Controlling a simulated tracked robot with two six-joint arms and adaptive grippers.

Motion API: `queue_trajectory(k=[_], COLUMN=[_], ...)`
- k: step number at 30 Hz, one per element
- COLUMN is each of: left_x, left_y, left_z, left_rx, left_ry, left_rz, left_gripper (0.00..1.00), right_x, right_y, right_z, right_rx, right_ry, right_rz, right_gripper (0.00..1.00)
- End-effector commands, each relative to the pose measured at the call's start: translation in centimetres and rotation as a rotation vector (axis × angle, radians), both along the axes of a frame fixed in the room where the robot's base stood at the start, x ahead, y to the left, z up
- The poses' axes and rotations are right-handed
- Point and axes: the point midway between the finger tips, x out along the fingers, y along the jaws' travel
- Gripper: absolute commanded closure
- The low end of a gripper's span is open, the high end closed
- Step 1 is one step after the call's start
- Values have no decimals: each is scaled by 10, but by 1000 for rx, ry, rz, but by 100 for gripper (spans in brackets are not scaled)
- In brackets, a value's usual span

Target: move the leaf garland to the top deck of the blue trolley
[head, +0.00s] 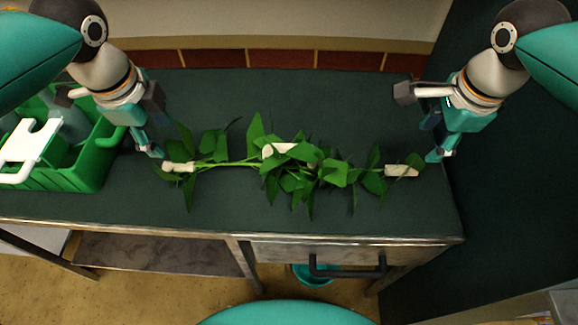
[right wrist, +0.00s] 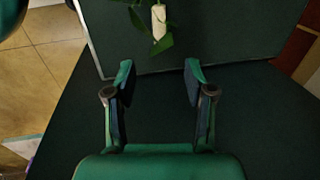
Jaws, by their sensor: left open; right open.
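The leaf garland (head: 240,163) lies across the dark worktop, with green leaves, a bunched middle and pale wraps. Its left wrap (head: 178,166) and right wrap (head: 401,170) are near its ends. My left gripper (head: 148,146) is open, just left of and above the left end. My right gripper (head: 438,151) is open and empty, just right of the right end. In the right wrist view, the garland's pale wrap (right wrist: 158,22) shows beyond the open fingertips (right wrist: 159,73). I cannot make out the blue trolley in either view.
A green crate (head: 62,178) with bottles and a white handled item (head: 28,148) stands at the left, close to my left gripper. A red-tiled wall strip (head: 280,59) runs behind. The worktop (head: 330,215) is clear in front; a teal bowl (head: 312,276) is below.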

Motion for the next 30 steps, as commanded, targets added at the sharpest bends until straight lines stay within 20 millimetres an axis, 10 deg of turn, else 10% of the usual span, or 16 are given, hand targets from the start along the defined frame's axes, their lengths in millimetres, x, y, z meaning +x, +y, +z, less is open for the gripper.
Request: queue_trajectory(k=[19,30], left_x=[23,30], left_y=[-1,-1], left_z=[-120,-151], left_rx=[0,-1], left_ry=[7,2], left_rz=[-1,-2], left_gripper=[46,46], right_x=[22,29], right_y=[-1,-1], right_z=[-120,-151], right_rx=[1,2], right_ry=[6,2], right_rz=[1,0], right_gripper=[46,46])
